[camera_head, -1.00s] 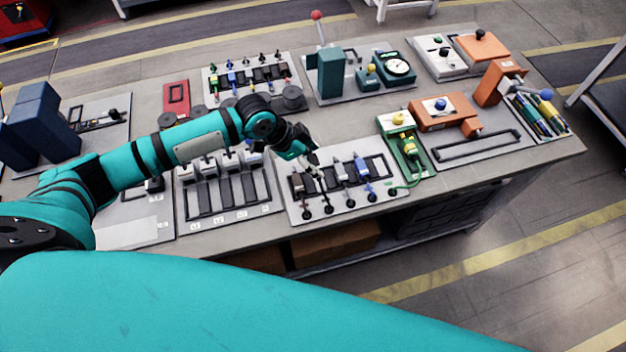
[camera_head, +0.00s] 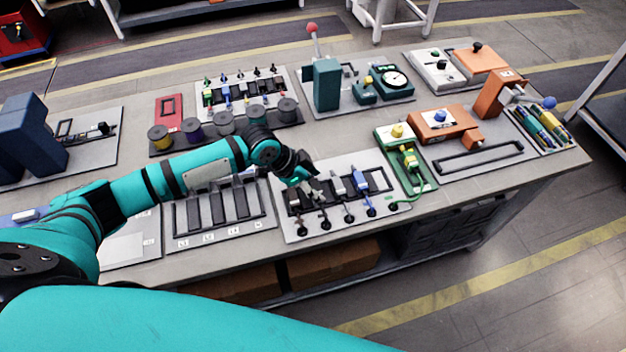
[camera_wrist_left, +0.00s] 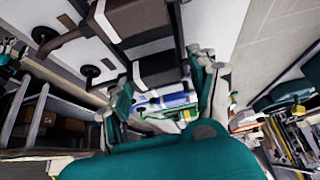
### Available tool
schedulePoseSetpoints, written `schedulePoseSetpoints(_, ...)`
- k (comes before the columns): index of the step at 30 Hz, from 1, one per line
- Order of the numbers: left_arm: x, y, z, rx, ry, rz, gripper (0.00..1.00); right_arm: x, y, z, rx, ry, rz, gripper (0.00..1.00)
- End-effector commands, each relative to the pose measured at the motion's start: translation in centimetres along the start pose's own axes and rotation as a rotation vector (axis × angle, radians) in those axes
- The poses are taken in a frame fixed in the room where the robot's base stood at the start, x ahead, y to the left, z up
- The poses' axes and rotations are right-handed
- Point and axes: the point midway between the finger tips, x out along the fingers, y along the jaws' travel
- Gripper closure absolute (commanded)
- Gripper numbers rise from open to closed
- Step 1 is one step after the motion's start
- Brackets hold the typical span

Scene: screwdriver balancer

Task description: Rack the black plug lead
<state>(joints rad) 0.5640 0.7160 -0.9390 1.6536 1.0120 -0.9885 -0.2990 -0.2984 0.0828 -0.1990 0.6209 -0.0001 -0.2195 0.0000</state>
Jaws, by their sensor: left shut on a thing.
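The plug plate (camera_head: 345,222) stands at the front middle of the bench, with dark, white and blue plugs (camera_head: 361,183) in a row and round black ends along its front edge. My left gripper (camera_head: 308,178) is low over the plate's left part. In the left wrist view its two fingers (camera_wrist_left: 160,95) stand either side of a dark block (camera_wrist_left: 158,68), which I take for the black plug lead; the fingers' contact is hidden. Another dark plug (camera_wrist_left: 140,15) is beside it. My right gripper is not in view.
A rack with long dark slots and labels (camera_head: 225,233) lies left of the plug plate, partly under my arm. A green unit (camera_head: 415,172) with a cable stands right of the plate. Spools (camera_head: 223,122) and a row of small plugs (camera_head: 240,92) are behind my arm.

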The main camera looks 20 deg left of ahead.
Motion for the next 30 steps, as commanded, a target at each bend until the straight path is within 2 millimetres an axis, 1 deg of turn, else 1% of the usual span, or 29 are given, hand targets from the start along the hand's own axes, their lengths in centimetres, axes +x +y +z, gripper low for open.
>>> schedulePoseSetpoints(2, 0.23, 0.0, 0.1, 0.0, 0.001, 0.0, 0.68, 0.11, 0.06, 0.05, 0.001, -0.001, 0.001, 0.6)
schedulePoseSetpoints(17, 0.23, 0.0, 0.12, 0.0, 0.0, 0.0, 0.68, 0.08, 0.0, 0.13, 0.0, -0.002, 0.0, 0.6)
schedulePoseSetpoints(30, 0.93, 0.01, 0.52, 0.0, 0.0, 0.0, 0.68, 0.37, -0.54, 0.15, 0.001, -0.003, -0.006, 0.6)
